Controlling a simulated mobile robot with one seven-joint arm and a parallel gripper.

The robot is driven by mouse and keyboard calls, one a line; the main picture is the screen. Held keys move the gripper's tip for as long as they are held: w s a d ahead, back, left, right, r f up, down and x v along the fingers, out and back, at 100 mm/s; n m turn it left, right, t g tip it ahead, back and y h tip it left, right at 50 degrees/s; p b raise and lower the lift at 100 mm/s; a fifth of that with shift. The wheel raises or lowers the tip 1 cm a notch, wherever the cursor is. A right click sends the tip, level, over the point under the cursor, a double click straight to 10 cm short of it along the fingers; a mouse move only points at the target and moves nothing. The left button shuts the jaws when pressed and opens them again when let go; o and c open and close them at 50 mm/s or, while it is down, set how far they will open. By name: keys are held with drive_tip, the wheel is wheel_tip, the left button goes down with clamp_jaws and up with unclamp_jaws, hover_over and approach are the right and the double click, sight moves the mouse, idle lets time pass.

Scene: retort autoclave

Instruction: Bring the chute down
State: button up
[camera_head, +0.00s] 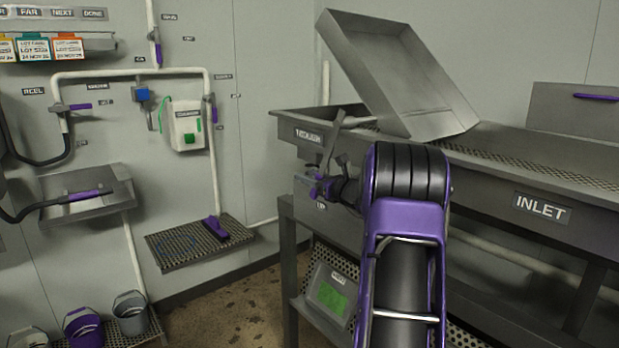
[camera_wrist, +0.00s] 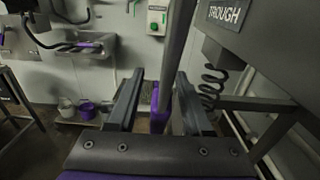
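A grey sheet-metal pan, which looks to be the chute (camera_head: 395,75), stands steeply raised, its lower end at the trough (camera_head: 300,131). A grey lever bar (camera_head: 335,132) stands at the trough's left end, by my gripper (camera_head: 325,182). In the wrist view, the bar (camera_wrist: 179,35) runs down to a purple grip (camera_wrist: 158,108). My gripper's fingers (camera_wrist: 159,75) are apart, with bar and grip seen between them. A gap shows beside the left finger. Whether the right finger touches the bar, I cannot tell.
A metal bench with an INLET plate (camera_head: 541,207) runs along the right. A perforated shelf (camera_head: 190,251) and buckets (camera_head: 84,327) are at left. Floor between is clear.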

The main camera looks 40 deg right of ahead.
clamp_jaws()
idle(1.3)
